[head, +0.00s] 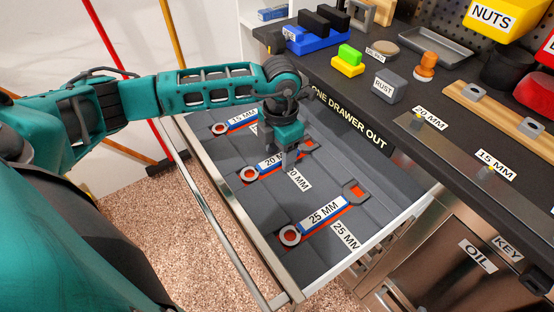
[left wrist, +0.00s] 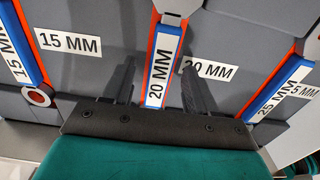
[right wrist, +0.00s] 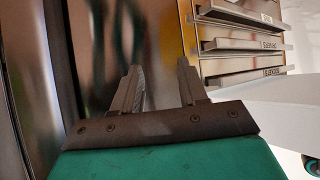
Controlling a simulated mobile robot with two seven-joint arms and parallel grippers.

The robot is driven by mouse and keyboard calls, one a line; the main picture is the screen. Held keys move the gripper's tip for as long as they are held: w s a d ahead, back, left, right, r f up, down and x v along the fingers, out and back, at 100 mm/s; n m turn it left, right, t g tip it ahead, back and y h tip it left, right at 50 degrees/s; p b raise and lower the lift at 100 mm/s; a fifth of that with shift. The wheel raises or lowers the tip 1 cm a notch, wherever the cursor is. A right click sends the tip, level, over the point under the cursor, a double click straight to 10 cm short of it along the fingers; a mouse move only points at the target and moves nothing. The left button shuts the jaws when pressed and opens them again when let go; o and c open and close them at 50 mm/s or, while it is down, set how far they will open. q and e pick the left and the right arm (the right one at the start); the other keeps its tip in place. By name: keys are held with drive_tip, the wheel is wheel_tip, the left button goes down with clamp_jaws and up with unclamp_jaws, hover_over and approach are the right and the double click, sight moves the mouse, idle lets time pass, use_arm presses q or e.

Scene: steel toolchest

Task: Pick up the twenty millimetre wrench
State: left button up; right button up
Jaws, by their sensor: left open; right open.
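The 20 mm wrench (head: 270,162) lies in its slot in the middle of the open drawer (head: 210,193). It has a blue handle with a white "20 MM" label, and its ring end shows at the near side. My left gripper (head: 289,160) is over this wrench and hides part of it. In the left wrist view the open fingers of my left gripper (left wrist: 155,92) stand on either side of the labelled handle (left wrist: 163,70), with nothing held. My right gripper (right wrist: 160,85) is open and empty in the right wrist view, facing steel fronts away from the drawer.
The 15 mm wrench (head: 240,119) and the 25 mm wrench (head: 322,214) lie in slots on either side. The worktop (head: 340,88) behind the drawer bears blocks, a grey rust box (head: 390,86) and a tray (head: 436,45). The drawer's front rail (head: 226,220) is on the near side.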

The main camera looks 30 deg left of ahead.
use_arm(q)
drive_tip(key=shift+f, duration=0.15)
clamp_jaws()
idle(0.4)
